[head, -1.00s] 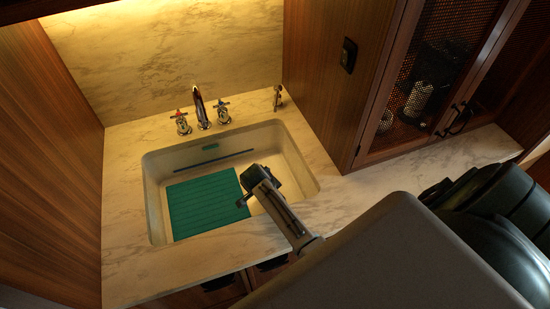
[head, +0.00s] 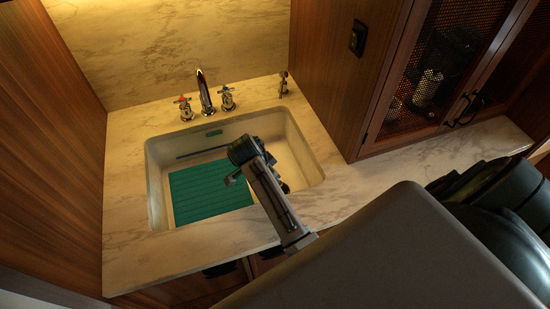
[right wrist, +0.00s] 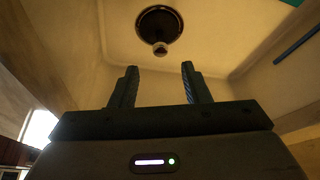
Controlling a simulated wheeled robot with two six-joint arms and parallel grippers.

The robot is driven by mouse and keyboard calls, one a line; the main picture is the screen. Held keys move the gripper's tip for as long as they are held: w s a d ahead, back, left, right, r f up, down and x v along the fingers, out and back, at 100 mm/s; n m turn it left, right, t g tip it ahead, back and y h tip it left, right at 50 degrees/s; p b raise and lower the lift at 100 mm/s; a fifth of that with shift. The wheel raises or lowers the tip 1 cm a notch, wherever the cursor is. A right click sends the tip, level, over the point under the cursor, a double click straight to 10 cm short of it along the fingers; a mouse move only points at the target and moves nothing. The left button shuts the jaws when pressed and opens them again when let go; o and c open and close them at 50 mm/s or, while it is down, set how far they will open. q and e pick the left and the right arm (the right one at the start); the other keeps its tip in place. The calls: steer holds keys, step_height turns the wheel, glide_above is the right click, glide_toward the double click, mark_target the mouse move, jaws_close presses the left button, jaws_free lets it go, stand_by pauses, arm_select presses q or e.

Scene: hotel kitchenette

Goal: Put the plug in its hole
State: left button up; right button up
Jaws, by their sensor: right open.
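My right gripper (head: 236,172) reaches down into the white sink basin (head: 156,205). In the right wrist view its two fingers (right wrist: 160,68) are apart with nothing between them. Beyond the fingertips is a dark round drain hole (right wrist: 153,21) with a shiny rim in the basin floor. A small round metallic knob (right wrist: 160,49), probably the plug's, shows at the hole's near edge, ahead of the fingers and apart from them. I cannot tell how the plug sits in the hole. In the head view my arm hides much of that area. My left gripper is not in view.
A green ribbed mat (head: 210,192) lies in the left of the basin. A tap (head: 204,90) with two handles stands behind it. The marble counter (head: 400,160) is clear to the right. A wooden cabinet side (head: 325,75) rises at the basin's back right.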

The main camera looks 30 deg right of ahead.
steer(key=shift+v, duration=1.25)
